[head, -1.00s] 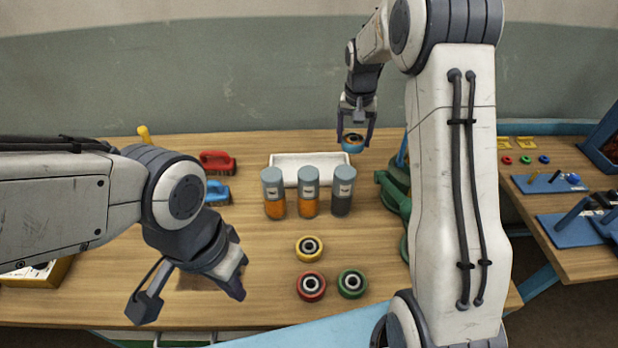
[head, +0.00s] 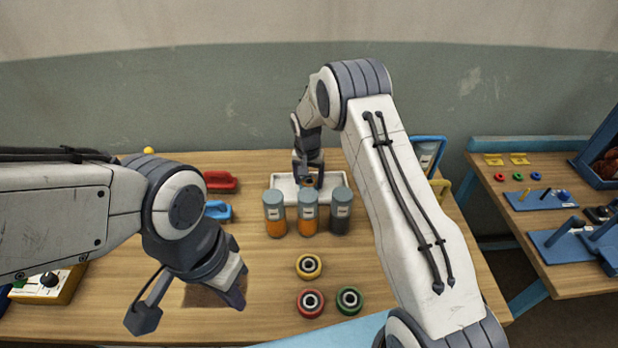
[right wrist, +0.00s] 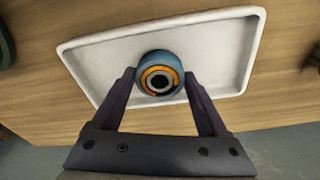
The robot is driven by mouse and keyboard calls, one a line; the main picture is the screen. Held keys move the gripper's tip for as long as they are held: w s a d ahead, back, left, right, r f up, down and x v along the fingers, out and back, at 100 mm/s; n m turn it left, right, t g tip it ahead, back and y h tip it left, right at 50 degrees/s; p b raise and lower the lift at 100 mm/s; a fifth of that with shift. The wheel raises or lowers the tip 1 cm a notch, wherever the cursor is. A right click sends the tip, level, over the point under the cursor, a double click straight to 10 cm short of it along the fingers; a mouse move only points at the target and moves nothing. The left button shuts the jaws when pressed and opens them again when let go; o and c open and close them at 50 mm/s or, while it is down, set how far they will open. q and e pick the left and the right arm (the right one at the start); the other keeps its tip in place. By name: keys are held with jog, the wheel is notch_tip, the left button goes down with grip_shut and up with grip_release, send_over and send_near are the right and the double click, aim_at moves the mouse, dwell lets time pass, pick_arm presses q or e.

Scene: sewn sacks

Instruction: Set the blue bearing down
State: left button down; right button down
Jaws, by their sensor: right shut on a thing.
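The blue bearing (right wrist: 160,79) is between the fingers of my right gripper (right wrist: 160,88), which is shut on it. It shows a blue rim, an orange ring and a dark centre, over the white tray (right wrist: 95,55). In the head view my right gripper (head: 309,182) is above the tray (head: 283,182), behind the bottles, and the bearing is mostly hidden there. I cannot tell whether the bearing touches the tray. My left gripper (head: 190,302) is open and empty over the table's left front.
Bottles with orange (head: 275,215) and dark (head: 341,212) contents stand in front of the tray. Yellow (head: 309,266), red (head: 310,303) and green (head: 348,300) bearings lie nearer. Red (head: 220,181) and blue (head: 217,210) brushes lie left. A side table (head: 560,250) stands right.

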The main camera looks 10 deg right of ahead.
jog(key=shift+f, duration=0.2)
jog(key=shift+f, duration=0.1)
jog(key=shift+f, duration=0.15)
grip_release()
